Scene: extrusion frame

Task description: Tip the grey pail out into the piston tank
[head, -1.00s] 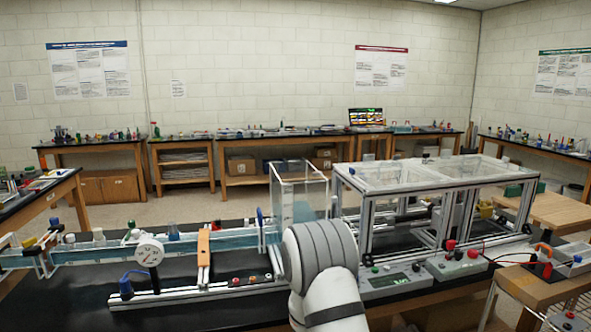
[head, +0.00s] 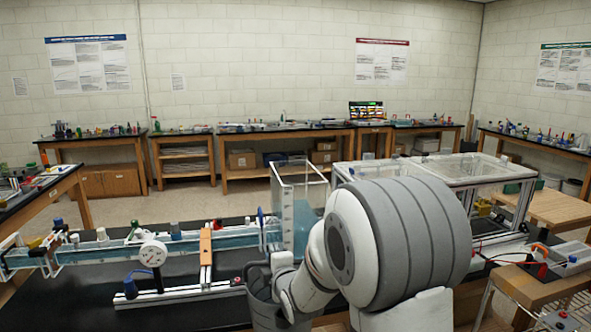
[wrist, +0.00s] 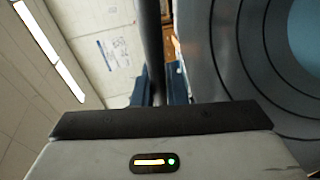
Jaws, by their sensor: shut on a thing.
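The grey pail (head: 262,300) is at the bottom centre of the head view, in front of the bench apparatus and partly behind my arm. It looks roughly upright. In the wrist view its ringed blue-grey wall (wrist: 225,55) fills the right side. In the head view the fingertips cannot be made out. The piston tank (head: 284,205) is a clear open-topped box with bluish water low inside. It stands just behind and above the pail in the picture, apart from it.
A long water channel (head: 100,258) with a round dial gauge (head: 153,254) runs left from the tank. An orange-brown upright bar (head: 206,247) stands left of the pail. A framed clear enclosure (head: 445,170) stands to the right, partly hidden by my arm. The space above the tank is clear.

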